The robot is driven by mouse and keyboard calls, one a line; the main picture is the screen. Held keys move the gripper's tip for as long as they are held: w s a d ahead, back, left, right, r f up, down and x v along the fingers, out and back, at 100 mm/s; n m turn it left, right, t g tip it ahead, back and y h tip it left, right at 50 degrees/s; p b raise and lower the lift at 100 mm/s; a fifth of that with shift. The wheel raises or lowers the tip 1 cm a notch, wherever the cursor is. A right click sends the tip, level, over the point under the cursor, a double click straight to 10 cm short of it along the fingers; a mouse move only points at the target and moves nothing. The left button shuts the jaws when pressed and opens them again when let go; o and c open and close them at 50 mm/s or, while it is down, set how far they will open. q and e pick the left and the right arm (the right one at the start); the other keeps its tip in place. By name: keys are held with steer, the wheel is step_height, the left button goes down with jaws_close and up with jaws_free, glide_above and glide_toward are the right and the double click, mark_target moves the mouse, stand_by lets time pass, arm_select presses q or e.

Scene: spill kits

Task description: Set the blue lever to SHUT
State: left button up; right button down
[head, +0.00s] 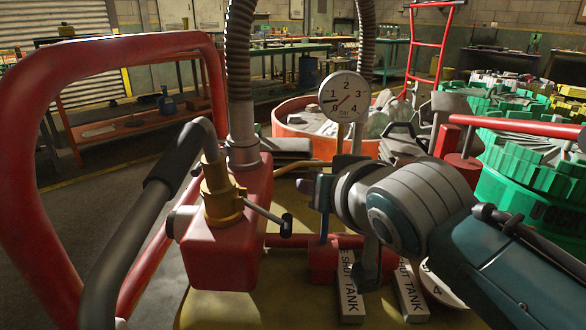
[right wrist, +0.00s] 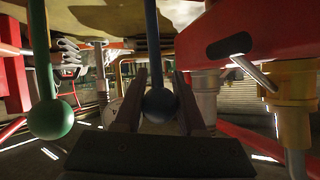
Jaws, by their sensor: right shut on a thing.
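In the right wrist view the blue lever (right wrist: 152,40) runs down to a dark blue ball knob (right wrist: 160,105). My right gripper (right wrist: 160,98) is shut on that knob, with one finger on each side. In the head view my right arm reaches in from the right, and its wrist hides most of the gripper and lever. Two plates lettered SHUT and TANK, a left one (head: 350,286) and a right one (head: 411,290), lie below the wrist. I cannot tell which mark the blue lever stands at. My left gripper is not in view.
A green lever knob (right wrist: 50,120) hangs beside the blue one. A red pump body (head: 228,235) with a brass fitting (head: 220,195) stands left of my right wrist. A round gauge (head: 345,96) rises behind. Green drums (head: 520,190) stand at the right.

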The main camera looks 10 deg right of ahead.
steer(key=shift+d+f, duration=0.1)
steer(key=shift+f, duration=0.25)
steer(key=c, duration=1)
jaws_free()
steer(key=o, duration=0.5)
steer(key=shift+w+r, duration=0.1)
steer(key=shift+r, duration=0.05)
steer(key=p+v, duration=0.4)
steer(key=v, duration=0.6)
